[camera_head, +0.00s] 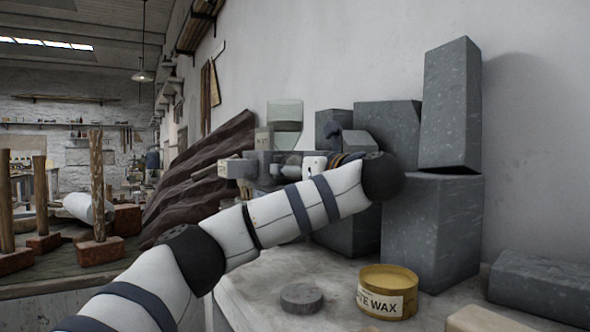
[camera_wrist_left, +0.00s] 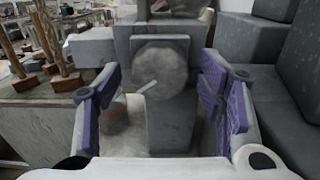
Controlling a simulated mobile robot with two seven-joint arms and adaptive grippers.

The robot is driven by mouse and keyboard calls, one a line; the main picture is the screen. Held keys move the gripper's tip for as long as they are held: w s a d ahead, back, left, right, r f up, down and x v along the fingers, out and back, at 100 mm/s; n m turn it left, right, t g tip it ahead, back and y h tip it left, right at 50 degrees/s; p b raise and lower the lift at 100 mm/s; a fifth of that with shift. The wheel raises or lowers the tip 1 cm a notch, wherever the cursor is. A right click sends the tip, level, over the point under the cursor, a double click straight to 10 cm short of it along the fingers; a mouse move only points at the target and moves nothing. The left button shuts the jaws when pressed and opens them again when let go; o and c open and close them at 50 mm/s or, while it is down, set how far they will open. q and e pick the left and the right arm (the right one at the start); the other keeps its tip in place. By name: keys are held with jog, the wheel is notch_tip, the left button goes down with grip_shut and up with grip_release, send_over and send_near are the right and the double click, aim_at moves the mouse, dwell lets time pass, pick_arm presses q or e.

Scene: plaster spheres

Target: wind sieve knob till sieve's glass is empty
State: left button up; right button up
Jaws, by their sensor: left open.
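The sieve stands against the stone blocks, with its clear glass (camera_head: 285,113) on top in the head view; I cannot tell how much is in it. My left arm hides much of the sieve's lower part. In the left wrist view, a round grey knob (camera_wrist_left: 160,68) with a short pale peg (camera_wrist_left: 147,87) is on the front of the grey sieve body (camera_wrist_left: 170,130). My left gripper (camera_wrist_left: 162,88) is open, its purple-padded fingers on either side of the knob, with visible gaps. In the head view the gripper (camera_head: 240,168) is small and partly hidden. My right gripper is not visible.
Large grey stone blocks (camera_head: 433,230) stand to the right of my arm. A yellow wax tin (camera_head: 388,281) and a dark round disc (camera_head: 301,299) lie on the pale bench (camera_head: 265,280). Wooden posts on brick-red bases (camera_head: 99,251) stand at left.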

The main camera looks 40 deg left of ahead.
pick_arm(q)
jog(key=c, duration=1.1)
jog(key=shift+s+r, duration=0.1)
